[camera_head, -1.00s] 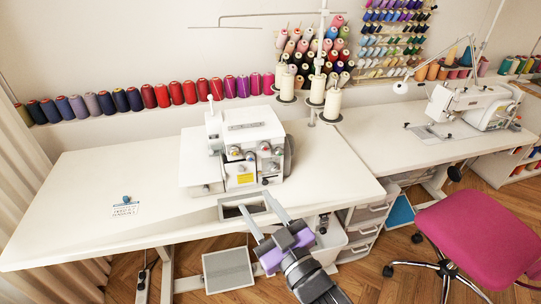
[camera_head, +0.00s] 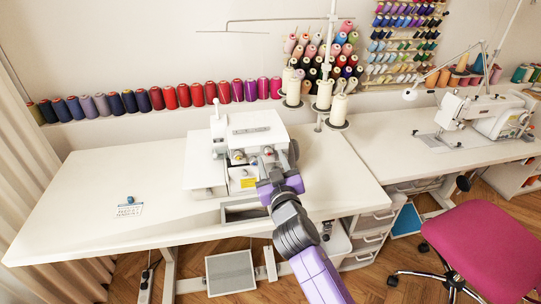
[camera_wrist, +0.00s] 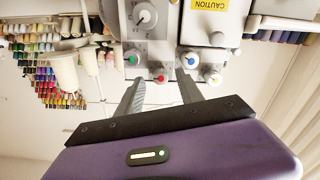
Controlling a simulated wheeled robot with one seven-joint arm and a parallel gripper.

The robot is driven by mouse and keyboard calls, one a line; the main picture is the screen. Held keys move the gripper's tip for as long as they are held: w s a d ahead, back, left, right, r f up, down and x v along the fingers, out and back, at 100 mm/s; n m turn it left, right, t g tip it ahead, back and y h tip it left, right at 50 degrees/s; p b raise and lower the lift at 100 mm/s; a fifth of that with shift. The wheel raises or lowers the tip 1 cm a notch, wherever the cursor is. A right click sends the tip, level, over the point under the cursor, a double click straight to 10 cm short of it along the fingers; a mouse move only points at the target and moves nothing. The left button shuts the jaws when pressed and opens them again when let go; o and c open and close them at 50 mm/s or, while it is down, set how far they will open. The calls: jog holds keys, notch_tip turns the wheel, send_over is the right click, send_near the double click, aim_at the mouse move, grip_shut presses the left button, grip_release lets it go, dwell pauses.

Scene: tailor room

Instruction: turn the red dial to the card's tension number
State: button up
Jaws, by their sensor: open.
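The red dial (camera_wrist: 160,77) is on the front of the white overlock machine (camera_head: 252,128). In the wrist view it shows between the fingertips of my gripper (camera_wrist: 160,84), which is open with one finger on each side. I cannot tell how far the tips are from the dial, and its number is too small to read. In the head view my gripper (camera_head: 272,172) is at the machine's front and partly hides the dials. The card (camera_head: 129,210) lies on the left of the table by a small blue object (camera_head: 130,199). Its text is not readable.
A larger grey knob (camera_wrist: 145,16) is nearby. Thread cones (camera_head: 337,108) stand behind the machine. The white table (camera_head: 95,185) is mostly clear to the left.

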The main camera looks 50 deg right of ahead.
jog(key=shift+x, duration=0.95)
jog(key=shift+c, duration=0.4)
grip_shut()
jog(key=shift+a+f+b, duration=0.1)
jog(key=shift+f+b, duration=0.05)
jog(key=shift+b, duration=0.25)
